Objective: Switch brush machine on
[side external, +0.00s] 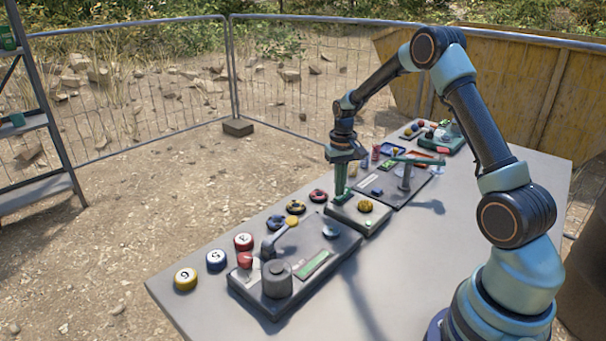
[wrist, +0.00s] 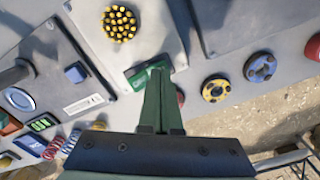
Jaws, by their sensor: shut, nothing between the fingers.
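The brush machine is a grey box (side external: 345,218) on the table, with a round brush of yellow bristles (side external: 365,206) on top. In the wrist view the yellow brush (wrist: 118,24) is at the upper left of the box (wrist: 150,38). A small green switch (wrist: 137,79) sits near the box's edge, partly hidden behind my fingertips. My gripper (side external: 341,197) points down over that end of the box; its green fingers (wrist: 158,72) are shut and empty. Their tips overlap the switch in the wrist view. I cannot tell whether they touch it, nor the switch's position.
A grey panel with a cylinder (side external: 277,279) stands at the near left. Another panel with a post (side external: 406,178) is behind the brush machine. Numbered round pucks (side external: 216,260) and ring-shaped pieces (side external: 295,207) line the left edge. The table's front right (side external: 420,280) is clear.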

